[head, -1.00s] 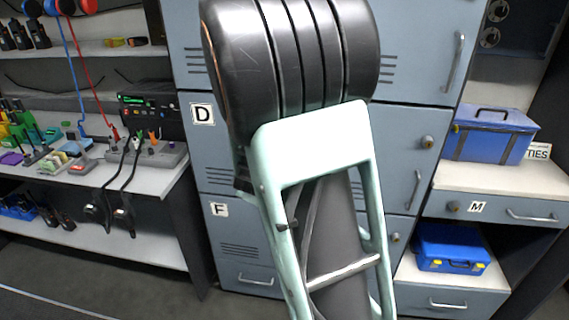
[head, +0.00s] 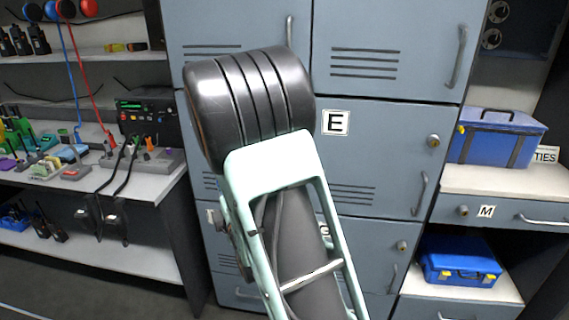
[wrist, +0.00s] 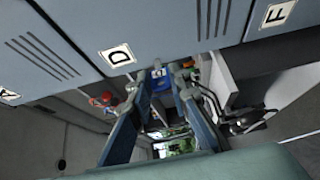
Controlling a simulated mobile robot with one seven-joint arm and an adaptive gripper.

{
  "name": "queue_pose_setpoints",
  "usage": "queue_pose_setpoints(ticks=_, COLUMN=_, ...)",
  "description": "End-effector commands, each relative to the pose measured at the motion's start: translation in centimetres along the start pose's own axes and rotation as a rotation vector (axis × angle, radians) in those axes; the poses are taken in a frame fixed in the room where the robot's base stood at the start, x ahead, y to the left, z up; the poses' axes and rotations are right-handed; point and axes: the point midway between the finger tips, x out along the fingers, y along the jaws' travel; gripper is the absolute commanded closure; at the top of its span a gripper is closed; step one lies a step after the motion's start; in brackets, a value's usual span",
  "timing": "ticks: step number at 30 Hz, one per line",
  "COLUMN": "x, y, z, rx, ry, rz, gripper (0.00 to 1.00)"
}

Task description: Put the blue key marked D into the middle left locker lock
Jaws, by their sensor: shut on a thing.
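The middle left locker is the grey-blue door with the D label (wrist: 117,54). It shows along the top of the wrist view; in the head view my arm hides most of it. I cannot make out its lock in either view. My gripper (wrist: 161,80) is in the wrist view, its two fingers shut on the blue key (wrist: 159,72) at their tips. The key's marking is too small to read. The gripper and key are in front of the locker face, apart from the D label. In the head view they are hidden behind my arm.
Locker E (head: 372,150) with its round lock (head: 433,141) is right of my arm. Shelves with cables and radios (head: 145,185) stand at the left. A blue case (head: 497,140) sits on the right counter above drawer M (head: 510,211). Locker doors carry protruding handles.

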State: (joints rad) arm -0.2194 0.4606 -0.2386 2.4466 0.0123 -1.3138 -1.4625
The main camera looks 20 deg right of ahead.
Motion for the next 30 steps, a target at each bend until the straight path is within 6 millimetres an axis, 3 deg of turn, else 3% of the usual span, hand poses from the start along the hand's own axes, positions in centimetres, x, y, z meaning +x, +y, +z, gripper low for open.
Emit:
queue_pose_setpoints(ticks=1, x=-0.1, y=-0.2, z=-0.5, rx=-0.009, ry=0.015, rz=0.015, gripper=1.00)
queue_pose_setpoints(ticks=8, x=-0.8, y=2.1, z=3.1, rx=0.003, ry=-0.010, rz=0.017, gripper=1.00)
queue_pose_setpoints(ticks=14, x=-2.3, y=4.5, z=7.3, rx=0.008, ry=-0.036, rz=0.021, gripper=1.00)
queue_pose_setpoints(ticks=21, x=-5.5, y=7.2, z=12.8, rx=0.001, ry=-0.074, rz=0.017, gripper=1.00)
queue_pose_setpoints(ticks=25, x=-6.5, y=7.9, z=14.1, rx=-0.003, ry=-0.083, rz=0.013, gripper=1.00)
queue_pose_setpoints(ticks=30, x=-6.6, y=8.0, z=14.7, rx=-0.005, ry=-0.087, rz=0.009, gripper=1.00)
